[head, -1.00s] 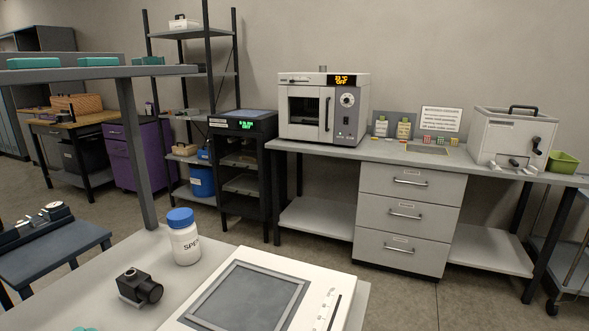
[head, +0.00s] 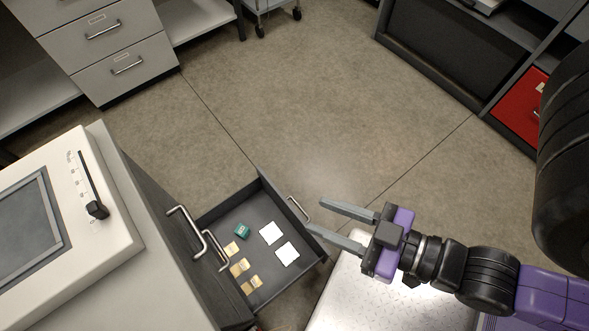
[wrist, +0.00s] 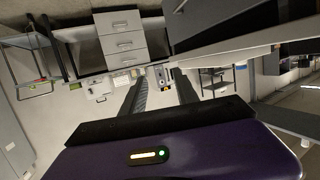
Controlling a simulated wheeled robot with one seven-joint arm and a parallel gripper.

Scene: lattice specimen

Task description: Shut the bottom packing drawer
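The packing drawer (head: 283,202) that stands pulled out is dark grey, low at the side of the bench cabinet, below two closed-looking drawer handles (head: 186,226). Its own bar handle (head: 298,209) is on the outer face of its front. Inside lie a small teal box (head: 241,231), two white squares (head: 271,233) and several tan packets (head: 239,267). My gripper (head: 315,215) is open and empty, with its two grey fingers pointing at the drawer front, close to the handle. I cannot tell whether a finger touches it. The fingers also show in the wrist view (wrist: 159,75).
A white-topped device (head: 110,225) sits on the bench at left. A grey drawer unit (head: 105,45) stands at upper left. Shelving with a red bin (head: 522,105) is at upper right. The floor (head: 320,110) beyond the drawer is clear.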

